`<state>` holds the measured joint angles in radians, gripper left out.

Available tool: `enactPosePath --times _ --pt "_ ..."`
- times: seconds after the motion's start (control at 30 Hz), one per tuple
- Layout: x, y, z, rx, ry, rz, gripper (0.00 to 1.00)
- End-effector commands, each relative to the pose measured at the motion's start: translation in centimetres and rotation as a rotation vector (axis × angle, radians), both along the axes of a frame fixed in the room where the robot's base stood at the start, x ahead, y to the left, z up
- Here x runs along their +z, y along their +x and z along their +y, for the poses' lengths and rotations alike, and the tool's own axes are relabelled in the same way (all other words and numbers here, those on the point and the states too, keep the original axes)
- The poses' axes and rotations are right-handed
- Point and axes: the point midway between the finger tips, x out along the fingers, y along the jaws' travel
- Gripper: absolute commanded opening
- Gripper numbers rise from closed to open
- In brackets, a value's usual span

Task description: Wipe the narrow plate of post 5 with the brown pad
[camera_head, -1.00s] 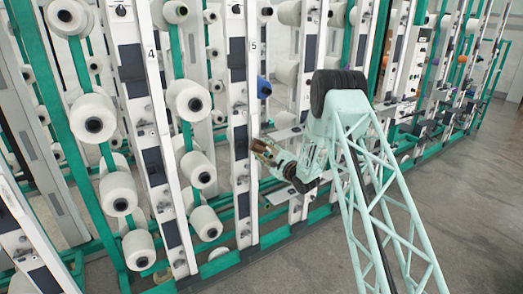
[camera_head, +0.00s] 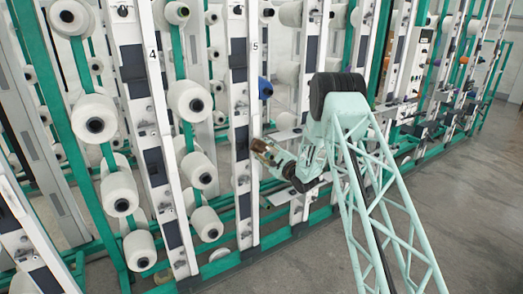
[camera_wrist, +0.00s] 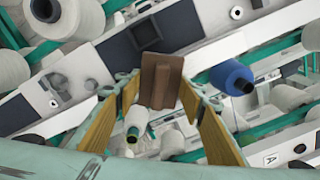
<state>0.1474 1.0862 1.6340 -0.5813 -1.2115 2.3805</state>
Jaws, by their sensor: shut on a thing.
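Post 5 (camera_head: 239,100) is a tall white upright with dark panels and a small "5" near its right edge. In the wrist view a white post with a dark panel (camera_wrist: 150,38) runs diagonally behind my gripper. The brown pad (camera_wrist: 161,82) is between my fingertips. My gripper (camera_head: 262,148) is shut on the pad, beside the lower half of post 5 on its right. It also shows in the wrist view (camera_wrist: 162,95). I cannot tell whether the pad touches the post, or which strip is the narrow plate.
A blue bobbin (camera_head: 265,88) sits right of post 5, above my gripper; it also shows in the wrist view (camera_wrist: 231,77). White bobbins (camera_head: 198,170) hang to the left, by post 4 (camera_head: 146,100). A green rail (camera_head: 275,237) runs low. The floor at right is clear.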

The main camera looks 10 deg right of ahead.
Motion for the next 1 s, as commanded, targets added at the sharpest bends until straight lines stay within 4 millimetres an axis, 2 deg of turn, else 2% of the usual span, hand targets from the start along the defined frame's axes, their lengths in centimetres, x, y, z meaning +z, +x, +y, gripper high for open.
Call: enactPosePath --times 0.57,1.0 --pt "0.1 0.5 0.2 0.0 0.0 0.0 0.24" --pt "2.0 0.4 0.2 -0.001 0.0 -0.001 0.24"
